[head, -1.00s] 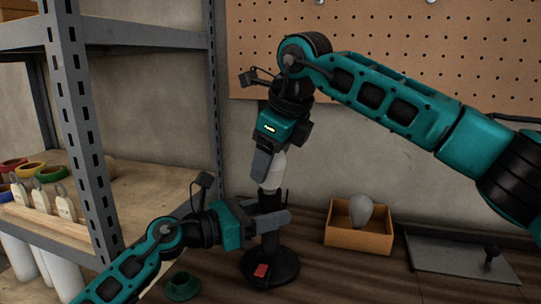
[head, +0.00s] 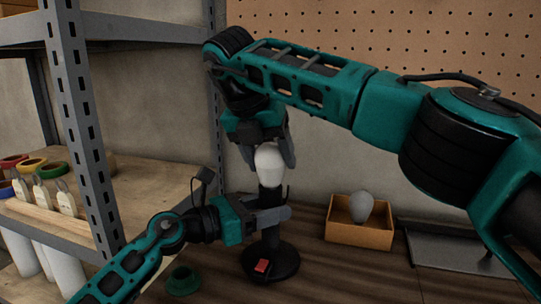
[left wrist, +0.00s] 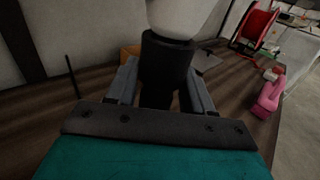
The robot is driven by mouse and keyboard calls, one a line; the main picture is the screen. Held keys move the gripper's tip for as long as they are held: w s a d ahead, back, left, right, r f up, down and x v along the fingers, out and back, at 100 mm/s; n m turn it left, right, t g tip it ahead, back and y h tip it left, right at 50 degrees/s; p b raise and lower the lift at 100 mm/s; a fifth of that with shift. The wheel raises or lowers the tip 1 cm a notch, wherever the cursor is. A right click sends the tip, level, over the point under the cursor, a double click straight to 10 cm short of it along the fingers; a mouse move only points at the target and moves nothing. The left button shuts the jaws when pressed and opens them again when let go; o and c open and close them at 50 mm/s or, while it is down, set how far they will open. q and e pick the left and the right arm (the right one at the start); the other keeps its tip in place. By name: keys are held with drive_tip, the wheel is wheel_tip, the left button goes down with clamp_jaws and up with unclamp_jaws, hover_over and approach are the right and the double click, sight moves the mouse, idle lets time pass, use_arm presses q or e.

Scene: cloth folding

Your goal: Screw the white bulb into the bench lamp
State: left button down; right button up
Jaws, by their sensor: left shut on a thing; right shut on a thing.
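The white bulb (head: 269,163) stands upright at the top of the black bench lamp (head: 270,197), its lower end at the socket. How deep it sits in the socket cannot be told. My right gripper (head: 268,152) comes from above and is shut on the bulb. My left gripper (head: 268,217) is shut around the lamp's black post, below the bulb. In the left wrist view the fingers flank the dark post (left wrist: 167,62), and the bulb's pale lower part (left wrist: 182,15) shows above it. The lamp's round base with a red switch (head: 262,266) rests on the bench.
A cardboard box (head: 358,235) holding a grey bulb (head: 361,207) stands right of the lamp. A grey metal plate (head: 450,252) lies farther right. A green ring-like piece (head: 183,280) is left of the lamp base. A metal shelf (head: 84,130) stands at the left.

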drive_tip(key=m+g+h, duration=0.1)
drive_tip(key=m, duration=0.3)
drive_tip(key=shift+w, duration=0.1)
drive_tip(key=o, duration=1.1)
drive_tip(key=shift+c, duration=0.2)
drive_tip(key=shift+o, duration=0.2)
